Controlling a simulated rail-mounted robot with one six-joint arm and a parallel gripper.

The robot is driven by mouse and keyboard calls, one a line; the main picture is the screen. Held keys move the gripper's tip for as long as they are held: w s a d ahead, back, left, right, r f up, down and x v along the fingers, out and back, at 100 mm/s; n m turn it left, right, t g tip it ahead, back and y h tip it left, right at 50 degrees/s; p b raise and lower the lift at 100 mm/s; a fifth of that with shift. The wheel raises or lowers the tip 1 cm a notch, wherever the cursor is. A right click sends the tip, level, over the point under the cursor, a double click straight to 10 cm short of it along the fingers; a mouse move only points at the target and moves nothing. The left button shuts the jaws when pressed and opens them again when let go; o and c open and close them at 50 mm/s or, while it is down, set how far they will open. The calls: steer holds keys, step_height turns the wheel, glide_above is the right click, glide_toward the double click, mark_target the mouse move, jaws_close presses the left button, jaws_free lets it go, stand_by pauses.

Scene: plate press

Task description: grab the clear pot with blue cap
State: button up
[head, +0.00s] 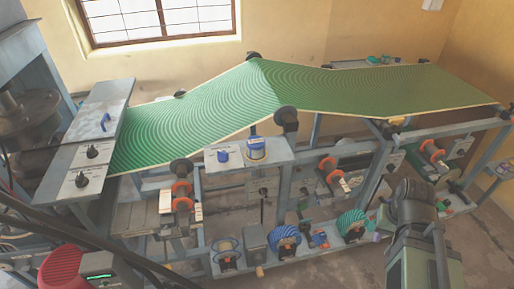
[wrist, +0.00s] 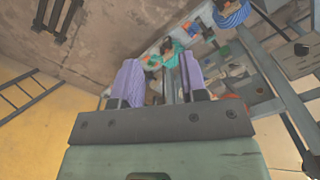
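The clear pot with blue cap (head: 256,149) stands upright on a small pale shelf (head: 270,159) in the middle of the machine frame, below the green sheet. It looks like a short see-through jar with a blue lid. My gripper (wrist: 160,80) shows in the wrist view with two purple ribbed fingers set apart and nothing seen between them. In the head view my arm is at the lower right, well to the right of and nearer than the pot. I cannot make out the pot in the wrist view.
A blue knob (head: 223,155) sits just left of the pot. The green sheet (head: 200,105) slopes above and behind the shelf. A black roller end (head: 287,115) is close to the pot's right.

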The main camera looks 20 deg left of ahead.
steer(key=shift+o, duration=0.2)
stand_by(0.3)
steer(key=o, duration=0.9)
steer(key=shift+o, duration=0.2)
steer(key=shift+a, duration=0.1)
